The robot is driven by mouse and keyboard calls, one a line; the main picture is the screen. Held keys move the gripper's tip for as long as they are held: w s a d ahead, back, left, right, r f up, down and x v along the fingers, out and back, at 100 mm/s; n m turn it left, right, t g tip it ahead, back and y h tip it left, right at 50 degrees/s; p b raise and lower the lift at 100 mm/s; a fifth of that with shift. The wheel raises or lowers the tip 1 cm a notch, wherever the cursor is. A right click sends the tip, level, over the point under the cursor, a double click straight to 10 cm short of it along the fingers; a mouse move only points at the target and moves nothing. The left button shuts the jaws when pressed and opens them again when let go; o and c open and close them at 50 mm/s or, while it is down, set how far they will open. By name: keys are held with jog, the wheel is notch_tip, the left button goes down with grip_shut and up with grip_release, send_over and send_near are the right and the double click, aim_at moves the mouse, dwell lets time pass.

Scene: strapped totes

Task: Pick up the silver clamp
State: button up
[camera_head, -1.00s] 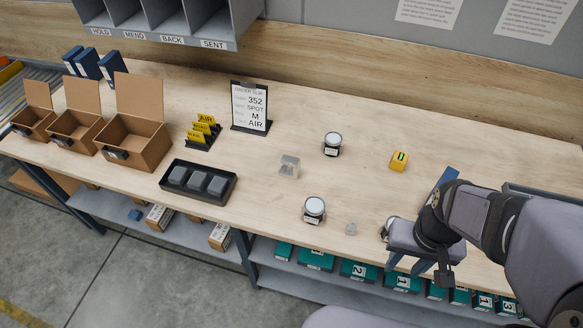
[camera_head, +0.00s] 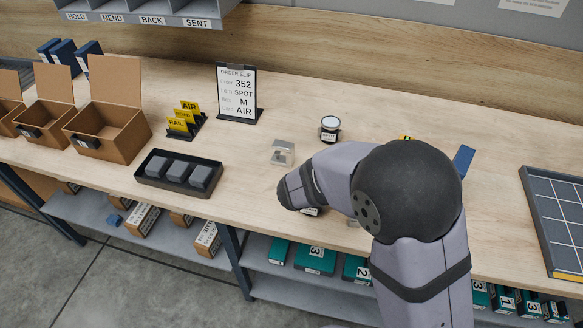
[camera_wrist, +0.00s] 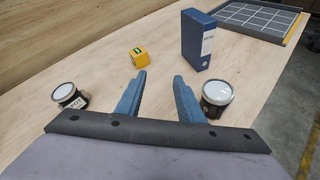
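A small silver-grey, blocky piece (camera_head: 283,152) stands on the bench left of my arm in the head view; it looks like the clamp, though its shape is hard to make out. A smaller grey piece (camera_head: 354,223) is mostly hidden by my arm. My gripper (camera_wrist: 160,76) shows in the wrist view with its two blue fingers apart and only bare wood between them. In the head view my arm hides the fingers. The silver-grey piece does not show in the wrist view.
Two white-topped round jars (camera_wrist: 66,94) (camera_wrist: 216,93) flank my fingers, one each side. Beyond are a yellow block (camera_wrist: 138,57) and a blue box (camera_wrist: 199,45). A grid tray (camera_head: 562,215) lies right; a dark tray (camera_head: 145,178) and order slip (camera_head: 237,92) stand left.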

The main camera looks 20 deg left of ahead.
jog(key=w+a+f+n+t+y+b, duration=0.25)
jog(key=a+n+t, duration=0.3)
jog(key=a, duration=0.65)
jog(key=r+n+t+y+b, duration=0.1)
jog(key=n+t+y+b, duration=0.1)
jog(key=n+y, duration=0.3)
send_over(288, 157)
jog(key=s, duration=0.6)
notch_tip(288, 157, down, 8)
jog(key=shift+w+a+f+p, duration=0.1)
jog(key=shift+w+p, duration=0.05)
jog(key=shift+p, duration=0.65)
jog(key=shift+w+r, duration=0.2)
jog(key=shift+w, duration=0.15)
jog(key=shift+w+d+p, duration=0.2)
jog(key=shift+w+p, duration=0.8)
jog(key=shift+w, duration=2.35)
grip_shut()
